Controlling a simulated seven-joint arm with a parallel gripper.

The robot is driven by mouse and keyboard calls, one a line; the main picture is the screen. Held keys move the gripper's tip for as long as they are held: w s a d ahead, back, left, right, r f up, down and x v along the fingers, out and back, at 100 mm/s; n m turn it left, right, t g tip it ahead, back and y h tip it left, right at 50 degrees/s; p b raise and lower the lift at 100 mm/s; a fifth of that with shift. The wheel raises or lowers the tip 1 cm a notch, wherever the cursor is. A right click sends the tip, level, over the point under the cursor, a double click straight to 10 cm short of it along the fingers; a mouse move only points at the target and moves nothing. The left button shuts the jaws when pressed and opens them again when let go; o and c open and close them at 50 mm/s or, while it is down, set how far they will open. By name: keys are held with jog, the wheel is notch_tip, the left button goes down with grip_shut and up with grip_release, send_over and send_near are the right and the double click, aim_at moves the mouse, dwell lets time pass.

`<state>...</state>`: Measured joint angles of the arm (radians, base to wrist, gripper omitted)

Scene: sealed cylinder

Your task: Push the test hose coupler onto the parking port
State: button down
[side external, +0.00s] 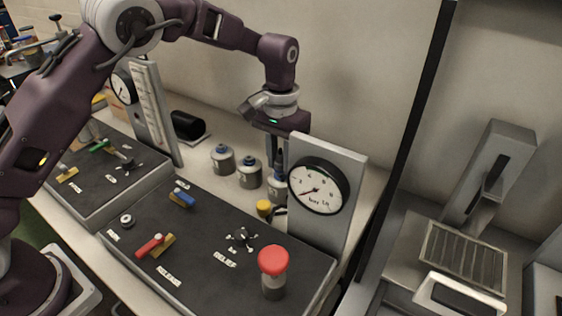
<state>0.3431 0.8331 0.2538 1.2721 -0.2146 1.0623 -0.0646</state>
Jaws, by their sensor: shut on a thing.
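My gripper (280,148) points straight down behind the left edge of the upright gauge panel, which hides part of it. It is shut on a dark upright piece (279,160), which I take to be the test hose coupler. This piece is above the rightmost of three grey cylinders (275,185); whether it touches the cylinder I cannot tell. A yellow knob-like part (264,207) and a short black curved piece (280,211) are low beside the panel. I cannot tell for certain which part is the parking port.
The gauge panel (334,232) with its round dial (318,186) stands close at the right. Two blue-topped grey cylinders (222,158) (249,173) stand to the left. In front, a dark bench panel (205,255) carries valve handles and a red mushroom button (273,261).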

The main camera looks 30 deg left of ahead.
aim_at(280, 153)
jog(key=shift+r, duration=0.1)
dwell(0.8)
jog(key=shift+r, duration=2.95)
jog(key=shift+a, duration=0.1)
jog(key=s+a+r, duration=0.3)
jog(key=s+a, duration=0.8)
jog(key=a, duration=0.4)
jog(key=s+a+f, duration=0.1)
jog(key=s+a, duration=0.1)
jog(key=s, duration=0.6)
jog(key=s+a+f, duration=0.1)
jog(key=s+f, duration=0.1)
jog(key=s, duration=0.7)
jog(key=shift+a, duration=0.4)
